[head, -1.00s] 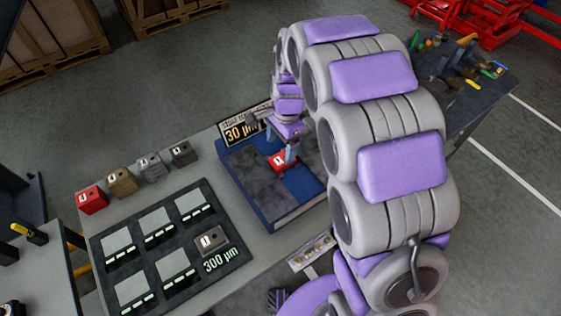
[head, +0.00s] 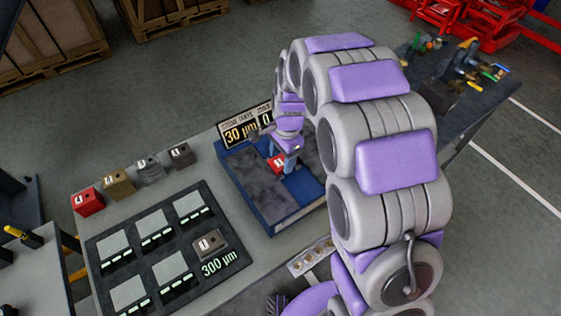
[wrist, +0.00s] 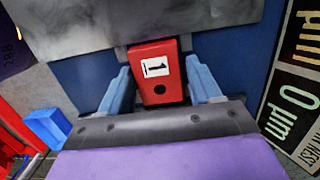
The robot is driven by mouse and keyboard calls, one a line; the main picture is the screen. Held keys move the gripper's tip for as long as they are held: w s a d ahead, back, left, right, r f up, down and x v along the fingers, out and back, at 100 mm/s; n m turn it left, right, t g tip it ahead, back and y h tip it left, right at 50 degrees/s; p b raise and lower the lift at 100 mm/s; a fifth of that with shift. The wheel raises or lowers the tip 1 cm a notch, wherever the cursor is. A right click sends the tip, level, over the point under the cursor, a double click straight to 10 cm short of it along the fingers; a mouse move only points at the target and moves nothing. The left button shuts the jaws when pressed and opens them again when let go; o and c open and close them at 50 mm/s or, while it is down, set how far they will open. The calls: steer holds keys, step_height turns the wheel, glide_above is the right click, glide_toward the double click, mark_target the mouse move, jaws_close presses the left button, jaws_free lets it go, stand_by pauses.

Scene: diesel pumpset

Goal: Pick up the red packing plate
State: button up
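The red packing plate (head: 277,163), with a white label marked 1 and a dark round hole, is in the blue-edged tray (head: 293,217). In the wrist view the plate (wrist: 158,75) lies between the two blue fingers of my gripper (wrist: 160,82). One finger is on each side, with narrow gaps beside the plate, so the gripper looks open. In the head view my gripper (head: 284,161) is low over the tray at the plate and partly covers it. Whether the fingertips touch the plate is hard to tell.
Several coloured blocks, including a red block (head: 88,202), line the table's back left. A dark panel (head: 150,250) with pale squares and a brownish block (head: 209,243) lies left of the tray.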

mark_target(281, 160)
steer(key=shift+d, duration=0.45)
steer(key=c, duration=0.4)
steer(key=shift+a, duration=0.35)
steer(key=c, duration=0.7)
steer(key=shift+o, duration=0.2)
steer(key=shift+d+r, duration=0.1)
steer(key=shift+r, duration=0.55)
step_height(281, 160, up, 3)
steer(key=shift+f+p, duration=0.1)
steer(key=shift+p, duration=0.7)
steer(key=s+d+r+p, duration=0.1)
steer(key=s+d, duration=0.5)
steer(key=s, duration=0.8)
steer(key=shift+s+d+p, duration=0.2)
steer(key=shift+s+p, duration=0.1)
steer(key=shift+p, duration=0.55)
